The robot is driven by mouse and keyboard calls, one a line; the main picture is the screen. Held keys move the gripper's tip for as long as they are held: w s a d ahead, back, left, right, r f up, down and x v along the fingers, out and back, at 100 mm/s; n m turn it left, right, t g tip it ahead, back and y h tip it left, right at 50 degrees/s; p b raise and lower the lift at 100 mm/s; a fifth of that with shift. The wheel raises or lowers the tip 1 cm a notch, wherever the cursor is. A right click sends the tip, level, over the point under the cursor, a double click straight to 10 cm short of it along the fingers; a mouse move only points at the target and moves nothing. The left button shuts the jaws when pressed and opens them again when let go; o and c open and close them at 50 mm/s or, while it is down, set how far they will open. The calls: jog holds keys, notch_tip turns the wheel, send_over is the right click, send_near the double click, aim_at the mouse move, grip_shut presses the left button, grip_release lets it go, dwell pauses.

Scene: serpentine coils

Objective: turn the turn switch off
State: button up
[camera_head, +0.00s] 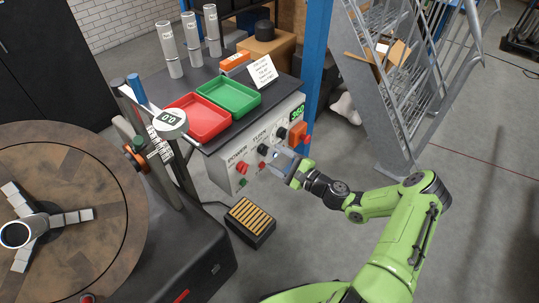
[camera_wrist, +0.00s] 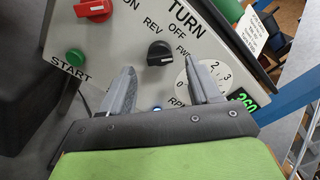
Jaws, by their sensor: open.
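The turn switch is a black knob (camera_wrist: 160,53) on the grey panel, below the word TURN, with REV, OFF and FWD marked around it. It also shows in the head view (camera_head: 263,149), close to my gripper. Which mark the knob points at I cannot tell for sure. My gripper (camera_wrist: 160,77) is open and empty, its two grey fingers pointing at the panel. The knob appears between the fingertips and a little beyond them, with no visible contact. In the head view my gripper (camera_head: 280,161) is just in front of the panel, right of and below the knob.
A red power knob (camera_wrist: 93,8) and green start button (camera_wrist: 75,57) lie left of the switch. An RPM dial (camera_wrist: 208,78) and green display (camera_wrist: 247,101) lie right. Red (camera_head: 207,128) and green (camera_head: 254,99) trays sit above the panel. A slatted pedal (camera_head: 250,217) is below.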

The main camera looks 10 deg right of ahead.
aim_at(267, 152)
jog(key=x, duration=0.3)
jog(key=shift+w+a, duration=0.2)
jog(key=shift+w, duration=0.15)
jog(key=c, duration=1)
jog(key=shift+c, duration=0.2)
